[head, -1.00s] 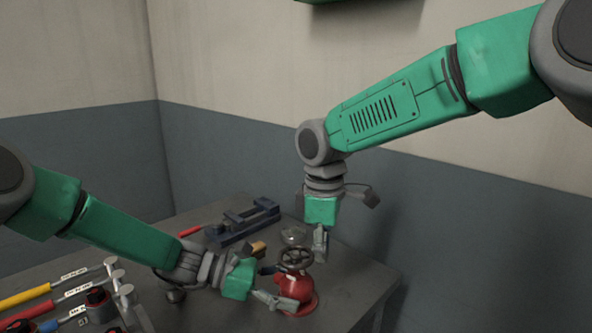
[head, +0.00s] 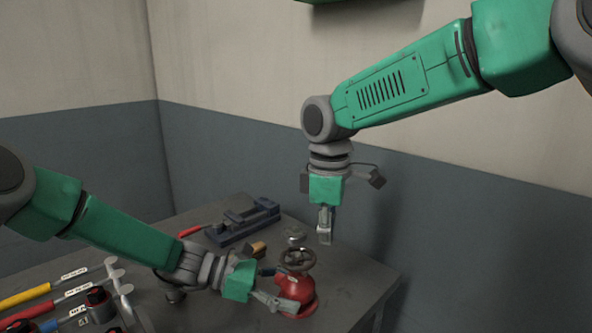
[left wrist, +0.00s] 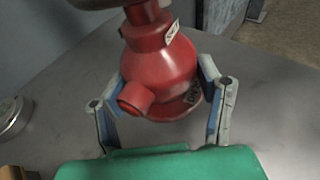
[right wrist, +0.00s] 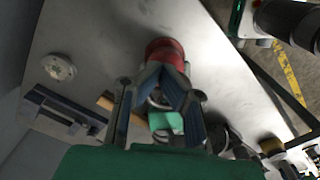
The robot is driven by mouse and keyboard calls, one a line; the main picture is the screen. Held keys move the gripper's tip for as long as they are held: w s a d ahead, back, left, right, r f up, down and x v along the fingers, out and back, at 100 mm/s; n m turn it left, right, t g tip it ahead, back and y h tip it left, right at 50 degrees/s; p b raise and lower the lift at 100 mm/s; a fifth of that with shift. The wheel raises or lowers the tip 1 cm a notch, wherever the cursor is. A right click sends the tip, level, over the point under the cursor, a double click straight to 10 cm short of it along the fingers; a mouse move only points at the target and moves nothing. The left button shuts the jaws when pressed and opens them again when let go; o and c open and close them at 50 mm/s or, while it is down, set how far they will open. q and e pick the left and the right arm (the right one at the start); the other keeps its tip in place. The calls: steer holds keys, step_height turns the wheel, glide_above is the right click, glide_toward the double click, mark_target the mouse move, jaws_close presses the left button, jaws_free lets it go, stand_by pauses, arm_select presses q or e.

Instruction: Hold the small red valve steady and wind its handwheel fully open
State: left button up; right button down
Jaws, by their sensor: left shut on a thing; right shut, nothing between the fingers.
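The red valve (head: 296,297) stands upright on the bench with its dark handwheel (head: 298,260) on top. My left gripper (head: 285,304) is shut on the valve's body, low down; the left wrist view shows one finger on each side of the red body (left wrist: 165,65). My right gripper (head: 325,236) points down, shut and empty, above and slightly to the right of the handwheel, apart from it. In the right wrist view its closed fingers (right wrist: 164,78) cover much of the handwheel, and part of the red valve (right wrist: 165,47) shows beyond them.
A dark blue fixture (head: 243,222) lies at the back of the bench (head: 350,275). A small round metal part (head: 295,236) sits behind the valve. Yellow, red and blue-handled tools (head: 25,296) lie front left. The bench right of the valve is clear.

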mark_target(298, 260)
step_height(298, 260, up, 3)
steer(key=shift+f, duration=0.2)
steer(key=s+a+f, duration=0.1)
steer(key=s+f, duration=0.2)
steer(key=f, duration=0.3)
steer(key=shift+s+a, duration=0.25)
steer(key=shift+s, duration=0.15)
stand_by(0.4)
steer(key=shift+w+a, duration=0.1)
stand_by(0.5)
steer(key=shift+w, duration=0.2)
steer(key=shift+w+d, duration=0.3)
steer(key=shift+w, duration=0.25)
steer(key=shift+w+d, duration=0.25)
steer(key=shift+w, duration=0.3)
